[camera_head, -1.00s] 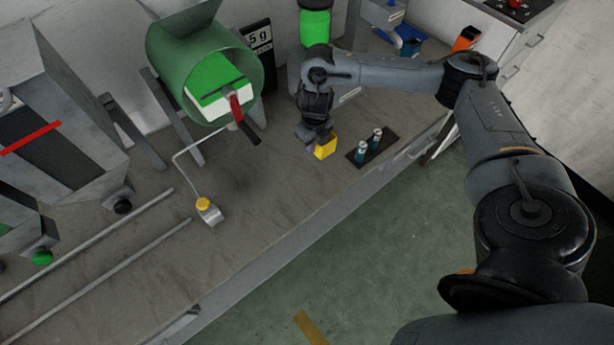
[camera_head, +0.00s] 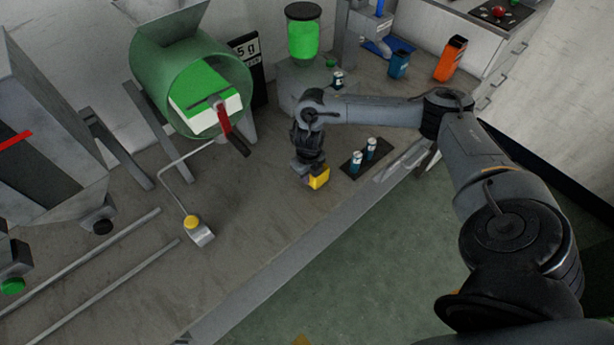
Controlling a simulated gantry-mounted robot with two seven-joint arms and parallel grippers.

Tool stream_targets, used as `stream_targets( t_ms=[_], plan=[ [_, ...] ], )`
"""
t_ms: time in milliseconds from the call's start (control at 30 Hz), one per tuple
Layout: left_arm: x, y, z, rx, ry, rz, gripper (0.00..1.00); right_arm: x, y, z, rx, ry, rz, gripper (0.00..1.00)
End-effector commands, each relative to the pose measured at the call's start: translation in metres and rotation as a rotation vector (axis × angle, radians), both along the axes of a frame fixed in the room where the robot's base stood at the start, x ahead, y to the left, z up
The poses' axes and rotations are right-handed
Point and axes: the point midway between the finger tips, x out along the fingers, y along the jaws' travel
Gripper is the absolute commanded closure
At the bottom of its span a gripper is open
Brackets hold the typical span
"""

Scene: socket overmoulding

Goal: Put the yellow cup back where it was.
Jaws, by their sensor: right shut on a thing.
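The yellow cup (camera_head: 319,179) is a small yellow block-like shape at the end of my right arm, over the middle of the workbench. My right gripper (camera_head: 309,171) points down and is shut on the cup. The gripper hides part of the cup, and I cannot tell whether the cup touches the bench. My left gripper is not in view.
A dark tray (camera_head: 352,169) with two small cans stands just right of the cup. A blue container (camera_head: 399,64) and an orange container (camera_head: 450,60) stand at the back right. A green drum (camera_head: 160,62) is left. Bare bench (camera_head: 260,215) lies in front.

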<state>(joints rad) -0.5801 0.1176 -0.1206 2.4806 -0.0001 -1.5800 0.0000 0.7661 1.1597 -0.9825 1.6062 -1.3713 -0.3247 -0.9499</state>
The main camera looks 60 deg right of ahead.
Motion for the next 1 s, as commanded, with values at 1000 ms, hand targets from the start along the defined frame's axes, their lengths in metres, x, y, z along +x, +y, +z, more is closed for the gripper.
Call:
stream_targets(
  t_ms=[1000],
  plan=[
    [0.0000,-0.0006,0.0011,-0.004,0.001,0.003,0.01,0.0004,0.0002,0.0029,0.000,-0.002,0.000,0.68]
  ],
)
